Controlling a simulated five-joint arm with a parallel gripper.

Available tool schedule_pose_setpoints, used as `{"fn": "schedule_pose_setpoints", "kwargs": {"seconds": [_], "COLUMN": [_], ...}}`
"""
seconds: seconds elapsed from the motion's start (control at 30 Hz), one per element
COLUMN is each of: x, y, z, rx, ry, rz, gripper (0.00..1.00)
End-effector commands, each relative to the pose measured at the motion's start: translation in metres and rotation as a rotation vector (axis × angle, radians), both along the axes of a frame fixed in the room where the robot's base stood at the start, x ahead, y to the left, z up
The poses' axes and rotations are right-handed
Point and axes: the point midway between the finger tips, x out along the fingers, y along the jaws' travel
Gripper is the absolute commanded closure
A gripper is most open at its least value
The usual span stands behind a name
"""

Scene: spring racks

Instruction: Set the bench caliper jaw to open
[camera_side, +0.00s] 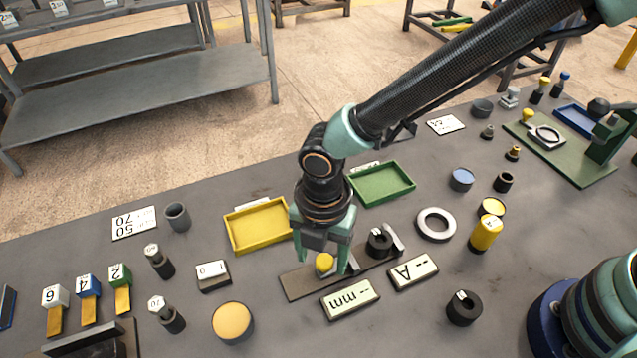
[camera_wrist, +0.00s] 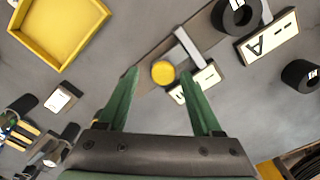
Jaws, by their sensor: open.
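The bench caliper is a brown bar (camera_side: 298,287) lying on the bench, with a yellow round knob (camera_side: 324,263) near its left part. A grey upright jaw (camera_side: 394,236) stands near the right end, and a black ring-shaped part (camera_side: 379,243) sits beside it. In the wrist view the knob (camera_wrist: 163,73) shows between my fingertips, with a pale grey jaw bar (camera_wrist: 188,47) just right of it. My gripper (camera_side: 322,260) is open and points down at the knob, one finger on each side. Whether the fingers touch the knob cannot be told.
Label blocks marked "mm" (camera_side: 350,299) and "A" (camera_side: 412,271) lie close in front of the caliper. A yellow tray (camera_side: 258,244) and a green tray (camera_side: 408,186) stand behind. A grey ring (camera_side: 436,224) and yellow cylinder (camera_side: 485,233) are to the right.

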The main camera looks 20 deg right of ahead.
Motion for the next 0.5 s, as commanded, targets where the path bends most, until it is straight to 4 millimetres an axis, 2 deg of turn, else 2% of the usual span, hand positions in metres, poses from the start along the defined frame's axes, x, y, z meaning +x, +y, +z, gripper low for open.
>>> {"fn": "schedule_pose_setpoints", "kwargs": {"seconds": [0.17, 0.5], "x": [0.001, 0.0], "y": [0.0, 0.001], "z": [0.017, 0.085], "rx": [0.003, 0.004], "ry": [-0.003, -0.004], "rz": [-0.001, 0.0], "gripper": [0.33, 0.33]}}
